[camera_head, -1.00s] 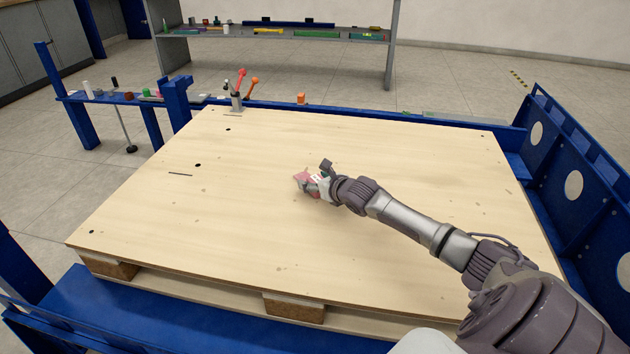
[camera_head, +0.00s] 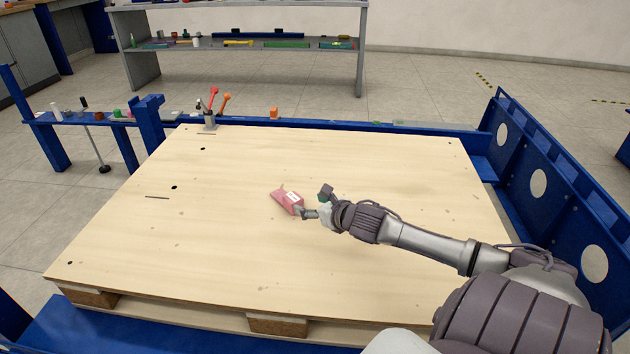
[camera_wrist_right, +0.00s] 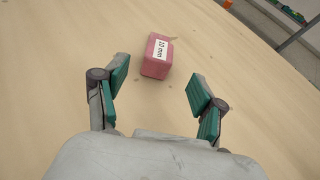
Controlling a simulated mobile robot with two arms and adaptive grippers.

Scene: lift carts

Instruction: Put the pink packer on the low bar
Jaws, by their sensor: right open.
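The pink packer (camera_head: 285,200) lies on the wooden board near its middle. In the right wrist view the packer (camera_wrist_right: 155,64) shows a white label reading "10 mm" and lies just beyond the open fingers, between their lines. My right gripper (camera_head: 313,203) is open and empty, just right of the packer in the head view; it also shows in the right wrist view (camera_wrist_right: 157,88). The low bar may be the blue bar (camera_head: 350,125) along the board's far edge; I cannot tell for sure. My left gripper is not in view.
An orange block (camera_head: 274,113) stands on the far blue bar. A holder with red and orange handles (camera_head: 210,118) stands at the board's far left corner. A blue side rail (camera_head: 545,180) with round holes runs along the right. The board (camera_head: 150,235) is otherwise mostly clear.

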